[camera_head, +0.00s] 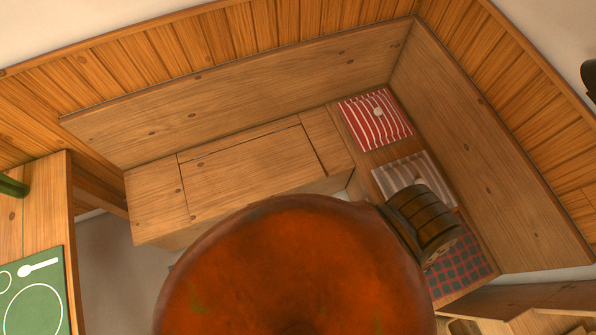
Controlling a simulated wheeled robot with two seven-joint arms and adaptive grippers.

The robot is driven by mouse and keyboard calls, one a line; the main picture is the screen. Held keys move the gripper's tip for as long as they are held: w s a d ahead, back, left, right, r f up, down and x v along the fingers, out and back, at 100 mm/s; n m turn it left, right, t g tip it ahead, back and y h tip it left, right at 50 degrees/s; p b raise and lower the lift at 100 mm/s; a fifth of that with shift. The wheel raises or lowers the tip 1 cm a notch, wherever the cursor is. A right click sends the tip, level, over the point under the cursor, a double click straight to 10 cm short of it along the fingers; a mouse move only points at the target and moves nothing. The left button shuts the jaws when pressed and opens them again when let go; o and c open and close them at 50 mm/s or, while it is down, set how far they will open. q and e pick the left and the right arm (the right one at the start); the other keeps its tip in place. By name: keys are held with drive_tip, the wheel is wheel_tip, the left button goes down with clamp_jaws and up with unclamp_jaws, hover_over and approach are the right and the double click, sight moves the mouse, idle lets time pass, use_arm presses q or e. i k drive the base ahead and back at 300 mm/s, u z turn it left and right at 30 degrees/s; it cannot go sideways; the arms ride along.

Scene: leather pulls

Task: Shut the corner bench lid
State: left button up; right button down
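The wooden corner bench runs along two walls, with its seat (152,205) on the left and a cushioned arm on the right. The lid (250,170) is a wide wooden panel in the left seat, outlined by seams. It lies flat or nearly flat, with a darker gap along its right side. I cannot tell whether it is fully flush. Neither of my grippers is in view.
The large orange-brown object (290,265) blocks the lower middle. A wooden barrel-like object (422,222) shows beside it. Red striped (375,125), grey striped (402,172) and checked (455,265) cushions lie on the right seat. A table with a green placemat (35,285) stands left.

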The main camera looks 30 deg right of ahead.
sight(230, 180)
drive_tip(key=u, duration=0.2)
drive_tip(key=k, duration=0.55)
drive_tip(key=u, duration=0.45)
